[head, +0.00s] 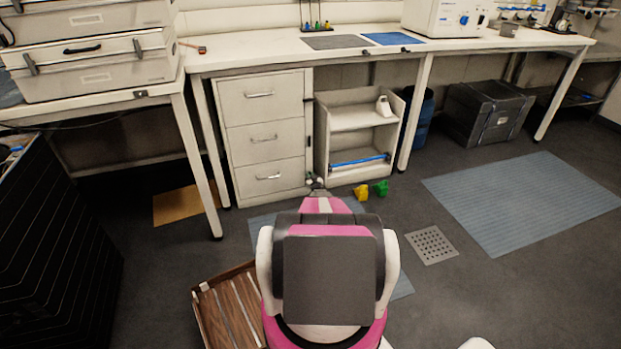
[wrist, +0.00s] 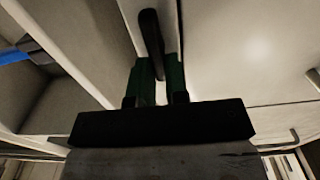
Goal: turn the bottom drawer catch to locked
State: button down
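The white drawer cabinet (head: 262,135) stands under the bench with three drawers, all closed. The bottom drawer (head: 270,178) has a silver bar handle. My gripper (head: 315,182) is low at the cabinet's right front edge and hides that spot in the head view. In the wrist view a dark lever, seemingly the bottom drawer catch (wrist: 150,35), stands nearly upright with a slight tilt. Its lower end reaches the gap between the green fingers of my gripper (wrist: 160,75). The fingers are apart, with pale surface showing between them. Whether they touch the lever is unclear.
An open white shelf unit (head: 358,122) stands right of the cabinet, with a blue rod low in front. Yellow (head: 362,192) and green (head: 381,188) objects lie on the floor near it. A wooden tray (head: 226,308) is beside my base. Floor to the right is mostly clear.

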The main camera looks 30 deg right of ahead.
dwell(0.4)
jog(key=m, duration=0.6)
jog(key=d+f+m, duration=0.1)
jog(key=m, duration=1)
jog(key=shift+s+d+f+m, duration=0.25)
jog(key=shift+d+f+m, duration=0.1)
jog(key=shift+f+m, duration=0.05)
dwell(0.3)
jog(key=c, duration=1.1)
grip_release()
